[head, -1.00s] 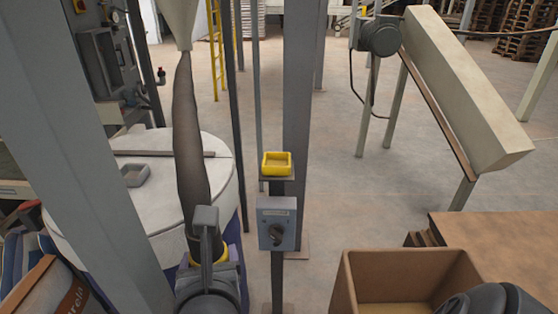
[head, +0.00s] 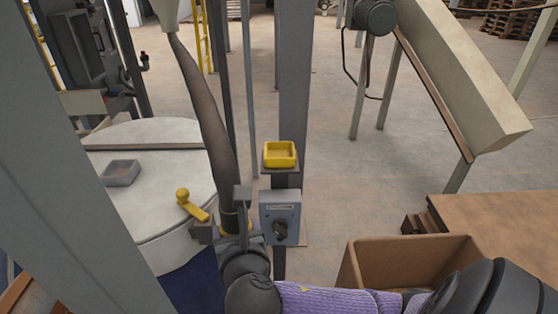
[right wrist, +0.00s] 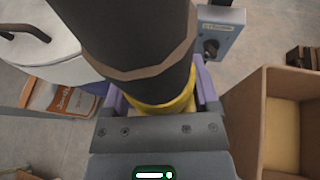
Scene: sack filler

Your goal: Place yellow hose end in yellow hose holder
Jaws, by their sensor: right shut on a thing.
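The yellow hose holder (head: 280,154) is a small square tray on a post, right of my right gripper (head: 222,220) in the head view. A dark, flexible hose (head: 203,100) hangs from a pale funnel and slants down to the gripper. My right gripper is shut on the yellow hose end (right wrist: 168,106), seen as a yellow collar between its jaws in the right wrist view. The hose end is mostly hidden in the head view. It is left of the holder and lower in the picture, apart from it. My left gripper is not in view.
A grey switch box (head: 280,217) sits on the post below the holder. A grey column (head: 65,170) is at left. A white round vessel (head: 150,235) and a yellow knobbed lever (head: 192,204) are left of the gripper. An open cardboard box (head: 365,252) is at lower right.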

